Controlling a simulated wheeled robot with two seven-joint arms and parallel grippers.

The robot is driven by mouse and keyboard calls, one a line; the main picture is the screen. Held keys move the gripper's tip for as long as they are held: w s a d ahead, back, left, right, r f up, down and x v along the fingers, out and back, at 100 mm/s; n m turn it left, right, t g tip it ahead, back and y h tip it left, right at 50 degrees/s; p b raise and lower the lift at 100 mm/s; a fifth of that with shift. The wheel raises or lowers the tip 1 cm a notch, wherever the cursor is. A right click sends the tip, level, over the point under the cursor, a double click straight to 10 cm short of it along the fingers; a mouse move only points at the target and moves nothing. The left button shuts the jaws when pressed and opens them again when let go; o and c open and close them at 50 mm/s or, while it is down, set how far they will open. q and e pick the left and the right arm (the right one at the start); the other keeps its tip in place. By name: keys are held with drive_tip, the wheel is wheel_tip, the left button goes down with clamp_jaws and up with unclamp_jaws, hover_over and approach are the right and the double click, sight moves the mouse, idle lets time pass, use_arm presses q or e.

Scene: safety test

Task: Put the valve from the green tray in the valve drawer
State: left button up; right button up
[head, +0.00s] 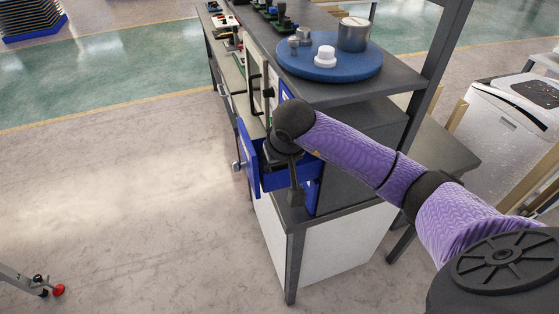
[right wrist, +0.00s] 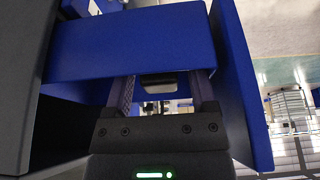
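A blue drawer (head: 248,160) stands pulled out at the left end of the workbench; I cannot read a label that marks it as the valve drawer. My right gripper (head: 294,190) points down at the drawer, partly hidden by my purple arm. In the right wrist view its two fingers (right wrist: 165,95) are apart among blue panels (right wrist: 140,45), which hide the tips. A small dark and silver object (right wrist: 158,83) shows between the fingers, with gaps beside it; I cannot tell what it is. I cannot clearly make out the valve or green tray. My left gripper is out of view.
A blue round tray (head: 345,73) on the bench's top shelf holds a metal cylinder (head: 353,35), a white-capped piece (head: 325,57) and small grey parts. Other small items line the bench behind. A white machine (head: 510,110) stands at right. The floor at left is mostly clear.

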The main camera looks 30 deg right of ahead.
sight(282, 183)
drive_tip(key=shift+r, duration=0.2)
drive_tip(key=p+v, duration=0.1)
drive_tip(key=v, duration=0.3)
drive_tip(key=shift+r, duration=0.3)
drive_tip(key=s+a+p, duration=0.1)
drive_tip(key=s+a, duration=0.2)
drive_tip(key=s, duration=0.9)
